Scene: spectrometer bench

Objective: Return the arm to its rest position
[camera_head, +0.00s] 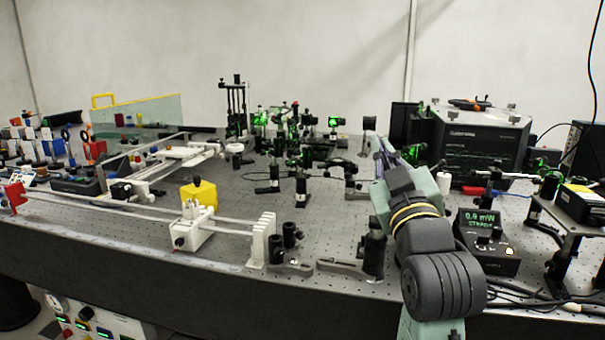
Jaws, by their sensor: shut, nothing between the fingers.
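My arm rises from the bottom right and reaches away over the optical table (330,215). It has dark grey joints, pale green links and yellow bands. My gripper (382,152) is at its far end, small and partly hidden by my own wrist. It is shut and empty. In the picture it overlaps the area left of the black instrument box (478,145); I cannot tell its height above the table.
A power meter (484,245) reading 0.9 mW stands right of my arm. A black post (374,252) on a clamp is close on its left. Green-lit optics (262,119) stand behind. A yellow cube (199,192) sits by a white rail at left. Bare table lies at centre.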

